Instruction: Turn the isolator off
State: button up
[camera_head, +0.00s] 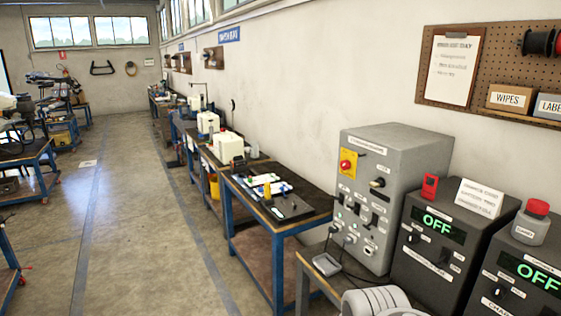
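A grey control cabinet (400,145) stands on a bench at the right. A red knob on a yellow plate (348,163) sits high on its front face and looks like the isolator. Its handle position is too small to read. A second, dark and pale knob (377,183) is lower and to its right, with switches and small green lights below. The labels are too small to read. My gripper is not in view. A white rounded part at the bottom edge looks like my own arm, below and apart from the cabinet.
Two dark units with green "OFF" displays (437,223) (536,273) stand right of the cabinet. A red padlock-like item (430,187) and a white sign (480,197) top the nearer-left one. Cables hang before the cabinet. Blue-legged benches (277,262) line the wall; the left floor is open.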

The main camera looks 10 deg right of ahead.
aim_at(345, 165)
jog(key=u, duration=0.65)
jog(key=i, duration=1.55)
jog(key=z, duration=0.05)
